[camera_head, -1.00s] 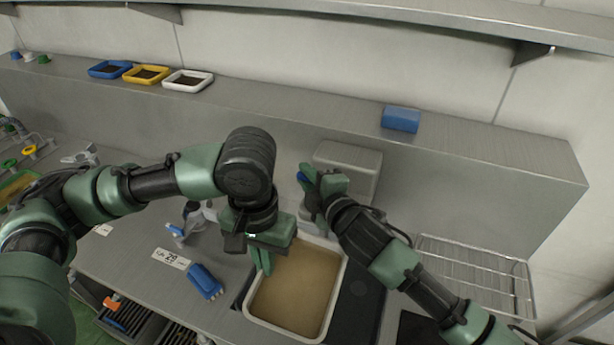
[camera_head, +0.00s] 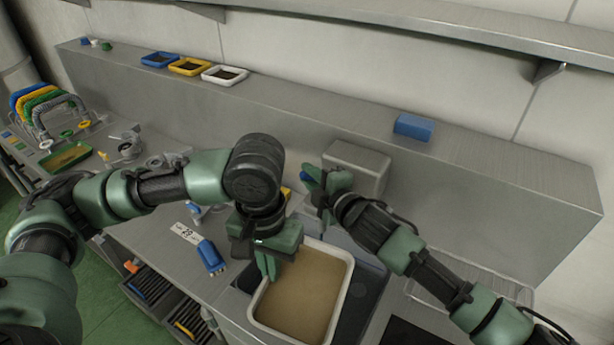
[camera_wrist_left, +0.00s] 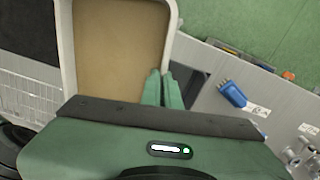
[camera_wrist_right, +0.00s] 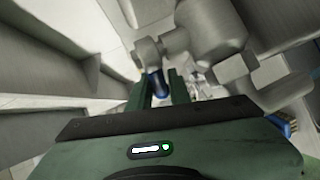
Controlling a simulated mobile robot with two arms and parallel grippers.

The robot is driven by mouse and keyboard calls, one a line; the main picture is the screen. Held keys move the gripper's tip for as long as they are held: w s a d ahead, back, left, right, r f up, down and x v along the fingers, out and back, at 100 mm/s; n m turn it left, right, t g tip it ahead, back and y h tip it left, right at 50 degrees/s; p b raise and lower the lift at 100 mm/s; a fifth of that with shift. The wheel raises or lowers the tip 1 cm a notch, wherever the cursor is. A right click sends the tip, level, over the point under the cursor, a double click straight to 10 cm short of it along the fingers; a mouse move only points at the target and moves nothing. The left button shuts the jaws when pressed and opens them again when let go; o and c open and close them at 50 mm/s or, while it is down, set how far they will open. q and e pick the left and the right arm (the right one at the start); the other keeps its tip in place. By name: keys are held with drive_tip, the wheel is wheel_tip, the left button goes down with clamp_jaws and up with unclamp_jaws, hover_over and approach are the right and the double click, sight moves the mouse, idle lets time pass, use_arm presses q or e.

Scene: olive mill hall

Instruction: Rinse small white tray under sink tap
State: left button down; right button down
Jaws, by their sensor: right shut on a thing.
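A white-rimmed tray (camera_head: 345,290) with a tan inside lies level at the sink. It also shows in the left wrist view (camera_wrist_left: 120,40). My left gripper (camera_head: 268,268) points down at the tray's left rim, its fingers nearly together with the rim between them. In the left wrist view its fingertips (camera_wrist_left: 161,88) meet the rim. My right gripper (camera_head: 312,183) is shut on a blue-ended part (camera_wrist_right: 157,84) of the grey tap behind the tray. The tray and my arms hide most of the sink and spout.
A blue block (camera_head: 413,126) and small blue, yellow and white trays (camera_head: 226,75) stand on the back ledge. A blue tool (camera_head: 211,255) lies on the counter left of the sink. A wire rack (camera_wrist_left: 28,98) stands on the sink's other side.

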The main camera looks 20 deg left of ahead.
use_arm(q)
drive_tip(key=shift+w+d+r, duration=0.1)
drive_tip(key=shift+r, duration=0.2)
use_arm(e)
drive_tip(key=shift+d+f, duration=0.1)
drive_tip(key=shift+d, duration=0.15)
drive_tip(key=shift+s+a, duration=0.1)
drive_tip(key=shift+a, duration=0.05)
use_arm(q)
drive_tip(key=shift+a, duration=0.25)
drive_tip(key=shift+d, duration=0.1)
use_arm(e)
drive_tip(key=c, duration=1.4)
unclamp_jaws()
use_arm(q)
drive_tip(key=shift+w, duration=0.1)
